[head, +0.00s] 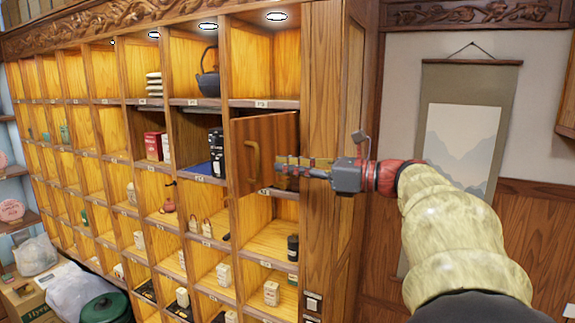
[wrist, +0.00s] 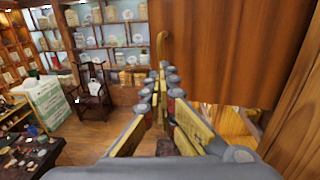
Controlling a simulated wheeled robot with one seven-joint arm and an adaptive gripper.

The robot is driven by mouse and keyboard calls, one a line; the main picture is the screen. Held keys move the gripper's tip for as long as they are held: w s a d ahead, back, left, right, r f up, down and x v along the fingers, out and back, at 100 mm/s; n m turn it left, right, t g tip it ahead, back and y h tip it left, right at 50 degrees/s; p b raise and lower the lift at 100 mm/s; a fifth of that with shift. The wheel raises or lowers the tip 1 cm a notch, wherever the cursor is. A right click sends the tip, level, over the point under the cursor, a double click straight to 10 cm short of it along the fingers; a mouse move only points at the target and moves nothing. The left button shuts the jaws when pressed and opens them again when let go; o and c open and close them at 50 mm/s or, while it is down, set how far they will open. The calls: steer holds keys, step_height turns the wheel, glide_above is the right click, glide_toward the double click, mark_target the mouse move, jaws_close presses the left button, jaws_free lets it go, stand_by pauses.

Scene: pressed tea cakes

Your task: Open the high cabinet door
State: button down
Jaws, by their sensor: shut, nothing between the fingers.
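The cabinet door (head: 268,140) is a small brown wooden panel in the upper right of the wall of compartments. Its brass bow handle (head: 252,165) stands upright near the door's left edge. My gripper (head: 278,164) is shut and empty, just right of the handle, in front of the door's lower part. In the wrist view the door (wrist: 235,50) fills the upper right, and its handle (wrist: 160,45) shows just beyond my fingertips (wrist: 165,72). The door looks slightly ajar, but I cannot tell how far. Whether my fingertips touch the door is unclear.
A wooden post (head: 322,130) stands right of the door. Open compartments around it hold a dark teapot (head: 208,75), a black object (head: 216,152) and small boxes. A hanging scroll (head: 465,150) is on the wall at right. A chair (wrist: 92,92) stands across the room.

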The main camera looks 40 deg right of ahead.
steer(key=a+b+v, duration=0.1)
steer(key=b+v, duration=0.1)
steer(key=v, duration=0.8)
steer(key=w+a+f+n+g+h+b, duration=0.1)
steer(key=a+f+n+g+b, duration=0.35)
steer(key=a+f, duration=0.85)
steer(key=w+a+f+n+g+b, duration=0.1)
steer(key=a+f+n+g+b, duration=0.6)
steer(key=f, duration=1)
steer(key=s+a+f+n+h+b, duration=0.2)
steer(key=f+n, duration=0.4)
steer(key=f, duration=0.3)
steer(key=s+a+f+n+t+h+b, duration=0.1)
steer(key=s+f+n+b, duration=0.4)
steer(key=f, duration=0.5)
steer(key=s+a+f+n+h+b, duration=0.4)
steer(key=s+a+f+n, duration=0.1)
steer(key=f+n, duration=0.3)
steer(key=shift+a+f, duration=0.3)
steer(key=shift+f, duration=0.5)
